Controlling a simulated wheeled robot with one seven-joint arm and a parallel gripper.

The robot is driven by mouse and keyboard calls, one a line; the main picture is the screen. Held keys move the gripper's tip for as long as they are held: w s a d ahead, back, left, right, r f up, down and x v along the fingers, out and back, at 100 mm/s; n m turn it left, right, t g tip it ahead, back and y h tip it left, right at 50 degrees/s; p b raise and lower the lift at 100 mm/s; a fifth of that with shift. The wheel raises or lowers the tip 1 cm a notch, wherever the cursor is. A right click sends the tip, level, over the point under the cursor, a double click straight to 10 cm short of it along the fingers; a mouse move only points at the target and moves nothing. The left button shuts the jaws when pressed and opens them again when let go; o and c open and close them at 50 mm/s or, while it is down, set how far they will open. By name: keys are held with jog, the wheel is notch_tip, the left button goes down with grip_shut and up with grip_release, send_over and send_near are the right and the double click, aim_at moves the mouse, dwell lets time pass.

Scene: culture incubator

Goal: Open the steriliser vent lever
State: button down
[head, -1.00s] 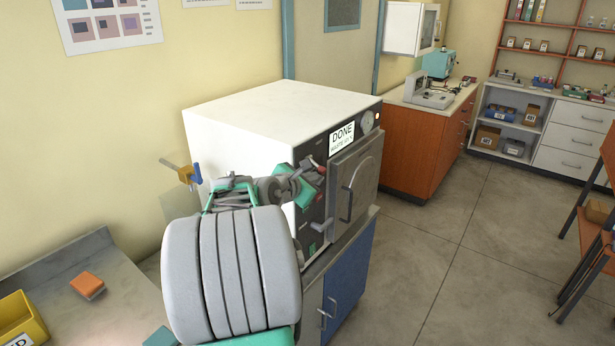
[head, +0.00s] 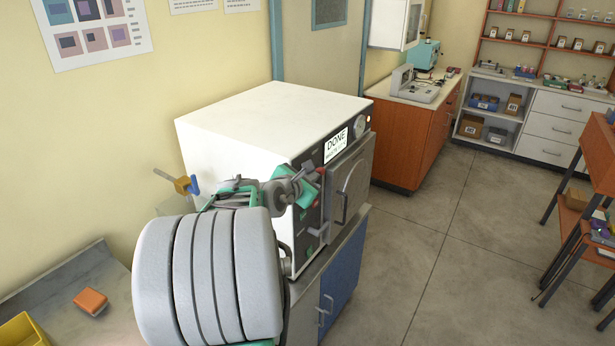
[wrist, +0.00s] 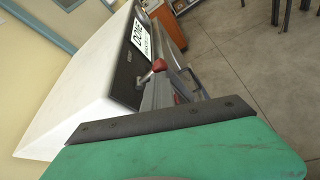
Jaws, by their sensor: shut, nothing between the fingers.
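The steriliser (head: 265,110) is a white box with a dark front panel, a DONE label and a grey door (head: 352,180). A red-knobbed lever, which looks like the vent lever, shows on its front in the wrist view (wrist: 159,66); a bit of red also shows beside my gripper in the head view (head: 320,170). A grey lever (head: 318,231) sits lower on the panel. My gripper (head: 312,183), green and grey, is shut and empty close in front of the panel. My arm hides part of the panel, and I cannot tell whether the gripper touches the lever.
The steriliser stands on a cabinet with a blue door (head: 340,270). A blue-handled valve (head: 188,185) is by the wall at left. A bench with an orange block (head: 91,301) and a yellow bin (head: 22,331) is at lower left.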

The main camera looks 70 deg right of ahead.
jog(key=shift+s+d+r, duration=0.1)
jog(key=shift+s+r, duration=0.05)
jog(key=shift+r, duration=0.45)
dwell(0.5)
jog(key=shift+p, duration=0.4)
dwell(0.6)
jog(key=shift+r+p, duration=0.6)
jog(key=shift+r, duration=0.2)
jog(key=shift+a+f, duration=0.2)
jog(key=shift+f, duration=0.2)
jog(key=w+a+b, duration=0.3)
jog(key=a, duration=0.8)
jog(key=shift+w+r+b, duration=0.25)
jog(key=shift+r+b, duration=0.1)
